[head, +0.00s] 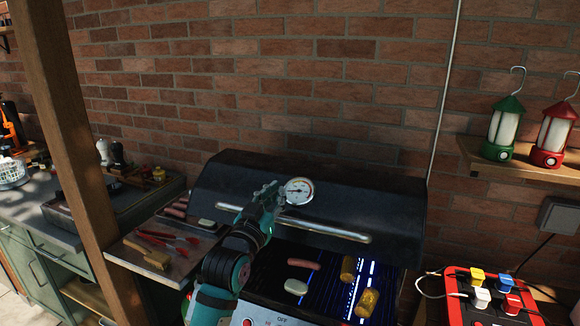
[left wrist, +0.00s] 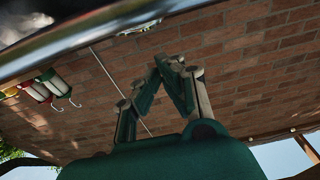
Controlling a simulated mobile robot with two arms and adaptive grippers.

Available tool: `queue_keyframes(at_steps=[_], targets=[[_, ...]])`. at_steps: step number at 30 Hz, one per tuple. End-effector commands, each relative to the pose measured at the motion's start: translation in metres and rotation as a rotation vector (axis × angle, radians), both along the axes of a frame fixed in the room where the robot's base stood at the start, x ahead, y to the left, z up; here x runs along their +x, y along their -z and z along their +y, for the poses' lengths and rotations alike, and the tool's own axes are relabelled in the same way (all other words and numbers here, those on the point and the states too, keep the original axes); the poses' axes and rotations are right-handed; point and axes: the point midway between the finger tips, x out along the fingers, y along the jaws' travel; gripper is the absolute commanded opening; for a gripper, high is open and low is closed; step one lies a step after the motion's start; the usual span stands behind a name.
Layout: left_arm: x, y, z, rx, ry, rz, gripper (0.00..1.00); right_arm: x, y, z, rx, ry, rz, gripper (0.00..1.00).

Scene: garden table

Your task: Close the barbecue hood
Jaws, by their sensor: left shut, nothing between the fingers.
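The black barbecue hood (head: 350,200) stands raised at the back of the grill in the head view, with a round thermometer (head: 299,191) and a long metal handle (head: 335,230). The lit grate (head: 325,285) shows below its front edge. My left gripper (head: 272,190) is shut and empty. In the picture it lies in front of the hood, just left of the thermometer and above the handle's left end; I cannot tell whether it touches. In the left wrist view its fingers (left wrist: 170,62) meet against the brick wall. My right gripper is not in view.
A sausage (head: 304,264), a pale piece of food (head: 297,287) and corn (head: 367,302) lie on the grate. A side shelf (head: 195,265) on the left holds tongs and a brush. A wooden post (head: 75,150) stands left. A red power box (head: 490,300) is at right.

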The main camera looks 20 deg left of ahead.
Motion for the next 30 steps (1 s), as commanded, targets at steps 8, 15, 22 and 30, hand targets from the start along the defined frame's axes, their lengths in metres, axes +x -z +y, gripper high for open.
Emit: queue_keyframes(at_steps=[8,15,22,30], targets=[[-0.04,0.07,0.0,-0.005,0.002,-0.161,0.0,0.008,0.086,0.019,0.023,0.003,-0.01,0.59],[-0.062,0.103,0.001,-0.009,0.002,-0.275,0.0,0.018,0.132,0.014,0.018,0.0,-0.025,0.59],[-0.074,0.127,0.001,-0.011,0.001,-0.349,0.0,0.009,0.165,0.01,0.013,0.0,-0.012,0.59],[-0.083,0.155,0.001,-0.014,0.0,-0.432,0.0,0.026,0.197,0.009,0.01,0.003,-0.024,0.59]])
